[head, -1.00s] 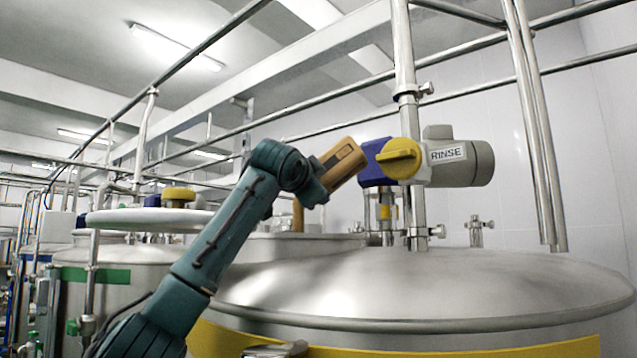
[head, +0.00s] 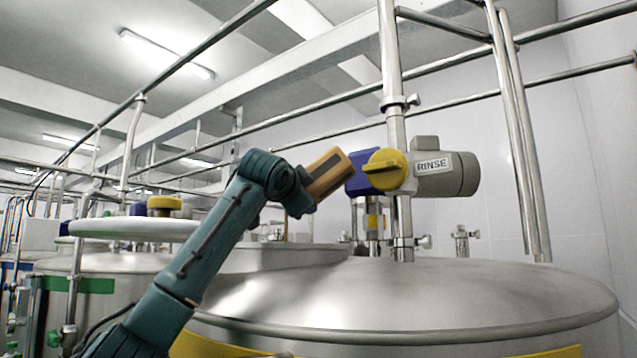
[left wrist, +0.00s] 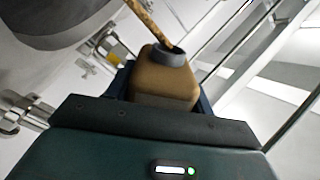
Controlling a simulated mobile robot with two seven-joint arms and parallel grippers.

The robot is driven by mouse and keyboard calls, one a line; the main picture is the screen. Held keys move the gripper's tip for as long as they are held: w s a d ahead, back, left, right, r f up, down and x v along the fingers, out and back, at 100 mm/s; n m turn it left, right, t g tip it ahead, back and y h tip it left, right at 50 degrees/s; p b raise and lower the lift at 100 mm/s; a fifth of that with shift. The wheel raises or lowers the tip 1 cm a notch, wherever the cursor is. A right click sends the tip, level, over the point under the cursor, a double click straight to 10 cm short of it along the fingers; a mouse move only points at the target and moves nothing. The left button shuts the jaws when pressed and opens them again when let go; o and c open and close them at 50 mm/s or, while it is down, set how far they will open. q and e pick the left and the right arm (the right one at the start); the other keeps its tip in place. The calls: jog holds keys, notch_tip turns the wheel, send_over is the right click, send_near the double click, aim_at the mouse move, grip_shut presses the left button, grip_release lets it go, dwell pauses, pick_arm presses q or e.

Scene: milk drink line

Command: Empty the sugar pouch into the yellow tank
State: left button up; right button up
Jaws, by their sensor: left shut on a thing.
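The sugar pouch (head: 327,174) is a tan-brown block, held tilted beside the blue and yellow valve. My left gripper (head: 308,192) is shut on it. In the left wrist view, the pouch (left wrist: 165,82) sits between my left gripper's dark fingers (left wrist: 163,100). Its grey open mouth (left wrist: 168,55) has a brown grainy stream (left wrist: 145,20) running from it towards the top edge. Where the stream lands is hidden. The yellow tank (head: 420,300) is a steel tank with a domed top and a yellow band (head: 540,352), in front of my arm's reach. My right gripper is not in view.
A grey motor marked RINSE (head: 447,174) and a yellow handle (head: 385,170) sit on an upright pipe (head: 391,60) close right of the pouch. Rails cross above. A green-banded tank (head: 85,285) stands at the left.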

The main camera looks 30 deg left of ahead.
pick_arm(q)
jog(key=shift+r, duration=0.1)
dwell(0.6)
jog(key=m, duration=0.2)
jog(key=r+m, duration=0.1)
jog(key=m, duration=0.1)
jog(key=r+m, duration=0.1)
jog(key=m, duration=0.1)
jog(key=shift+m, duration=0.3)
notch_tip(320, 180, up, 3)
jog(key=m, duration=1)
jog(key=r+m, duration=0.1)
jog(key=m, duration=0.2)
jog(key=shift+r, duration=0.15)
jog(key=m, duration=0.2)
jog(key=r+m, duration=0.1)
jog(key=m, duration=0.2)
jog(key=shift+m, duration=0.3)
